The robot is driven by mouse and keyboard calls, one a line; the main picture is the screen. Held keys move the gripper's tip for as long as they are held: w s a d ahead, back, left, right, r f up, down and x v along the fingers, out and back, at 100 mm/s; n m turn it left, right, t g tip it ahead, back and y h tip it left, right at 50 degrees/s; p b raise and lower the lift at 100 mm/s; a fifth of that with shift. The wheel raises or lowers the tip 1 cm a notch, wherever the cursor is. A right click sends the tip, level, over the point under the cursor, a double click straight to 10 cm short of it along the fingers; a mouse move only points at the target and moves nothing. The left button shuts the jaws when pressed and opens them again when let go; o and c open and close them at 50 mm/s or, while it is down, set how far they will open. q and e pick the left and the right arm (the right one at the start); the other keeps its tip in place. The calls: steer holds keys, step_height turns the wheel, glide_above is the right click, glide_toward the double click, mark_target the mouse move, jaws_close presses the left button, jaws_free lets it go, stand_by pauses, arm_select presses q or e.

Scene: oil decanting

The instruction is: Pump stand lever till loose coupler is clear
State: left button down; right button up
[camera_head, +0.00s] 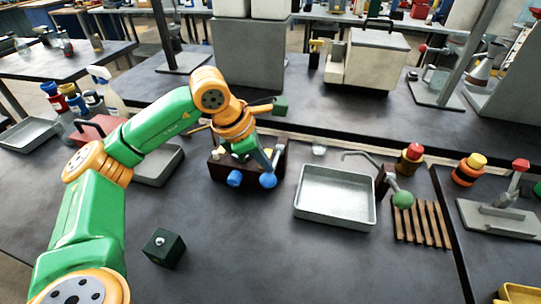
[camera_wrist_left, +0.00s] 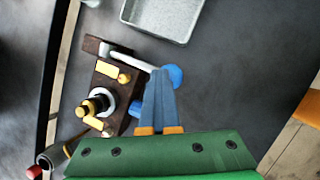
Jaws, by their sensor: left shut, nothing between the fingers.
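A dark brown stand (camera_head: 218,172) stands mid-table in the head view, partly hidden by my left gripper (camera_head: 262,161). Its metal lever ends in a blue ball (camera_head: 268,181); a second blue knob (camera_head: 235,179) is on its front. In the wrist view my left gripper's blue-grey fingers (camera_wrist_left: 158,78) are shut and empty, their tips beside the lever's blue ball (camera_wrist_left: 177,75). I cannot tell whether they touch. The lever (camera_wrist_left: 130,59) and the stand's brass plates show there.
A grey tray (camera_head: 334,218) lies to the right, beside another lever with a green ball (camera_head: 402,200) and a wooden slat rack (camera_head: 422,222). A dark green block (camera_head: 164,249) sits front left. The front middle of the table is clear.

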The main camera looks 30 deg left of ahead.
arm_select(q)
steer(key=shift+s+f+b, duration=0.2)
steer(key=shift+f+b, duration=0.2)
steer(key=shift+f, duration=0.05)
stand_by(0.4)
stand_by(0.4)
steer(key=shift+w+a+r+p, duration=0.1)
steer(key=shift+w+r+p, duration=0.15)
steer(key=shift+r+p, duration=0.5)
steer(key=shift+w+r+p, duration=0.2)
steer(key=shift+r+p, duration=0.45)
steer(key=shift+r, duration=0.05)
steer(key=shift+w+a+r+p, duration=0.15)
steer(key=shift+w+r+p, duration=0.3)
steer(key=shift+r+p, duration=0.4)
steer(key=shift+w+a+r+p, duration=0.1)
steer(key=shift+w+r+p, duration=0.3)
steer(key=shift+r+p, duration=0.4)
steer(key=shift+f, duration=0.15)
steer(key=r+p, duration=0.1)
steer(key=w+r+p, duration=0.1)
steer(key=r+p, duration=0.1)
steer(key=w+r+p, duration=0.1)
steer(key=p, duration=0.1)
steer(key=shift+a+r, duration=0.25)
steer(key=shift+r, duration=0.05)
